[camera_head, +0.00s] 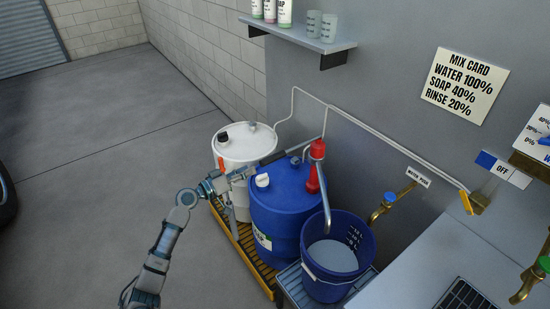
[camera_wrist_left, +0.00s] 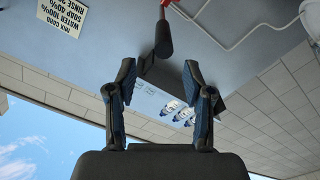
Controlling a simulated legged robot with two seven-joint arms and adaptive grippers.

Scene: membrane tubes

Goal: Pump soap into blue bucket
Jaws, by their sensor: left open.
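A blue soap drum (camera_head: 285,205) stands beside the wall, with a red hand pump (camera_head: 317,165) on its top. A silver spout (camera_head: 326,205) curves from the pump down toward the blue bucket (camera_head: 337,285). The bucket stands upright and holds pale grey-blue liquid (camera_head: 333,255). A dark pump handle (camera_head: 272,158) reaches left from the pump. My left gripper (camera_head: 248,171) is near the handle's outer end, above the drum's left edge. In the left wrist view, my open fingers (camera_wrist_left: 158,75) point toward the dark handle grip (camera_wrist_left: 163,40), which shows beyond the fingertips. My right gripper is out of view.
A white drum (camera_head: 243,142) stands behind the blue one on a yellow pallet (camera_head: 240,245). The bucket rests on a grey stand (camera_head: 293,284). A brass tap (camera_head: 381,207) and a counter (camera_head: 420,270) lie to the right. A shelf (camera_head: 300,37) hangs above.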

